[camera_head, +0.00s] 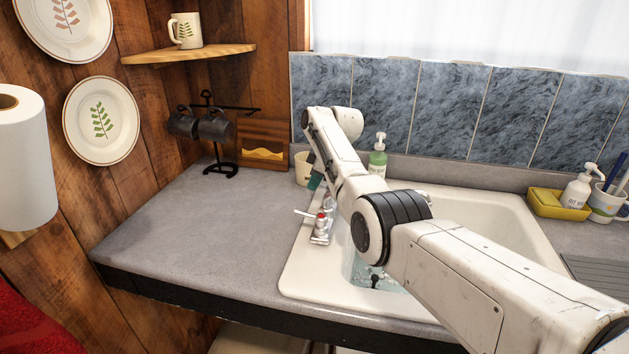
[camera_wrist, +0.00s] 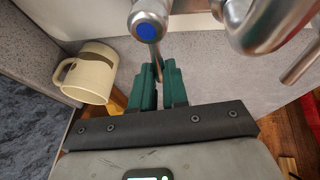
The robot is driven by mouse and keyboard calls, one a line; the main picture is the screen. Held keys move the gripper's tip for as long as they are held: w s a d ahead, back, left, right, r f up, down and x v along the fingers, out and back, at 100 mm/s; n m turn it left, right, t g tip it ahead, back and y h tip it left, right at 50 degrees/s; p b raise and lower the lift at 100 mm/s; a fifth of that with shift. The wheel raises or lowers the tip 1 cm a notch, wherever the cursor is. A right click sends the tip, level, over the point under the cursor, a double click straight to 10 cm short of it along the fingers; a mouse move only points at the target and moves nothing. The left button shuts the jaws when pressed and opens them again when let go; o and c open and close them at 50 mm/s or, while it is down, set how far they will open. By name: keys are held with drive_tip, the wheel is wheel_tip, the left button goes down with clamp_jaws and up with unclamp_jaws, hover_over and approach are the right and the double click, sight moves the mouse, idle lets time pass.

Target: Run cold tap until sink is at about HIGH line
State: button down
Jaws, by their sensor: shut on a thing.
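The cold tap (camera_wrist: 149,31), a metal handle with a blue cap, is at the top of the wrist view. Its thin lever runs down between the green fingers of my gripper (camera_wrist: 159,75), which are shut on it. The curved metal spout (camera_wrist: 262,25) is to its right. In the head view, the red-capped tap (camera_head: 321,222) stands on the rim of the white sink (camera_head: 302,283). Some water (camera_head: 358,270) shows in the basin beside my arm. My arm hides the cold tap and much of the basin there. I cannot make out a HIGH line or a running stream.
A cream mug (camera_wrist: 90,78) stands close to my fingers. A green soap bottle (camera_head: 377,160) is behind the sink. A mug rack (camera_head: 219,130) stands at the back left. A yellow caddy (camera_head: 556,206) is on the right. The left counter (camera_head: 200,235) is mostly clear.

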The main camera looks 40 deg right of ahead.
drive_tip(key=c, duration=1.1)
unclamp_jaws()
drive_tip(key=shift+c, duration=0.2)
drive_tip(key=shift+r, duration=0.1)
drive_tip(key=b+v, duration=0.1)
drive_tip(key=v, duration=0.9)
drive_tip(key=shift+r, duration=0.3)
drive_tip(key=shift+s+a+f, duration=0.1)
drive_tip(key=shift+s, duration=0.1)
